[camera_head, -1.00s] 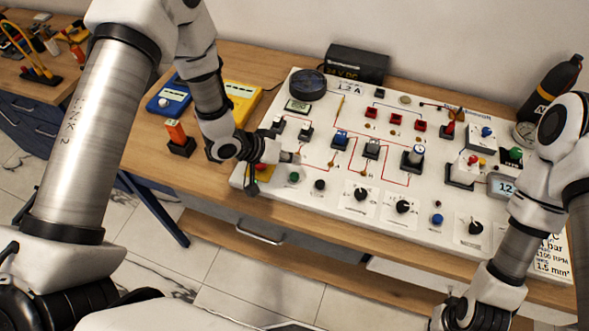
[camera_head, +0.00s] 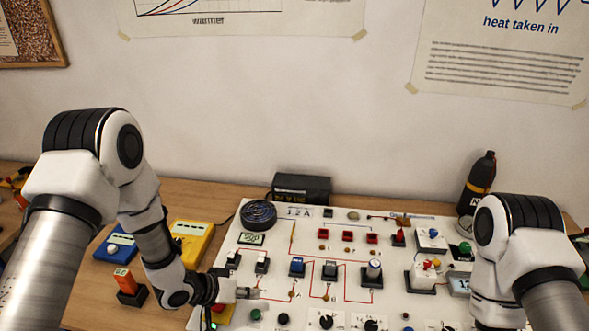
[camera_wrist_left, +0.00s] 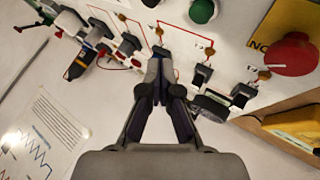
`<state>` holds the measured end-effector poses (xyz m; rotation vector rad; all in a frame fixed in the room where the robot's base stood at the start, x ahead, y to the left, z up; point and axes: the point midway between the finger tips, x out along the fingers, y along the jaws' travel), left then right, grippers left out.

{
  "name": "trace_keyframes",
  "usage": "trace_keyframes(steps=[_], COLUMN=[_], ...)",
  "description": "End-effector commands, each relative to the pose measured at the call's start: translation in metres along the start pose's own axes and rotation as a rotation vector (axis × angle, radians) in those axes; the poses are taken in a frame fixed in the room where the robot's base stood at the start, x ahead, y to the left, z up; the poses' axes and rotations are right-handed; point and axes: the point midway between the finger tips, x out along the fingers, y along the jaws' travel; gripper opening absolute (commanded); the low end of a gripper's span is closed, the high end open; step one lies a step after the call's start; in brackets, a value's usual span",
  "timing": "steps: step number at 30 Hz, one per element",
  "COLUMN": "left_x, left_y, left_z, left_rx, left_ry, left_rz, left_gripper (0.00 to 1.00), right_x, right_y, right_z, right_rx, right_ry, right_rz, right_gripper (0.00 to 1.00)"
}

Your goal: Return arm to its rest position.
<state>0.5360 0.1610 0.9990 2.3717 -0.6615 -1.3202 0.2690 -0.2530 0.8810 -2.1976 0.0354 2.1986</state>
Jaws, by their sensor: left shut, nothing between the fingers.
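My left arm reaches in from the left in the head view, and its gripper (camera_head: 250,293) is over the left part of the white gauge panel (camera_head: 200,318). In the left wrist view the left gripper (camera_wrist_left: 162,55) has its black fingers together, with nothing between them. The fingertips are close to the panel face; I cannot tell whether they touch it. My right arm (camera_head: 500,250) stands in front of the panel's right side. Its gripper is out of the picture.
A black power supply (camera_head: 301,188) and a dark bottle (camera_head: 479,183) stand behind.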

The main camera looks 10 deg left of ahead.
Motion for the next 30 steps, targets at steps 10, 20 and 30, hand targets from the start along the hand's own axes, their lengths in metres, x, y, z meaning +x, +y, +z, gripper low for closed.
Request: trace_keyframes(steps=[10,20,30], left_x=[-0.021,-0.069,-0.012], left_y=[-0.054,-0.092,-0.133], left_z=[0.159,0.302,0.341], left_rx=[-0.109,-0.126,-0.126], left_ry=[-0.229,-0.535,-0.528], left_rz=[-0.327,-0.597,-0.594], left_gripper=[0.0,0.0,0.0], right_x=[0.0,0.032,0.113], right_y=[0.0,0.0,0.001], right_z=[0.0,-0.001,0.0], right_rx=[0.0,0.0,0.0], right_ry=[0.0,0.003,0.0], right_rz=[0.0,0.0,0.0], right_gripper=[0.0,0.0,0.0])
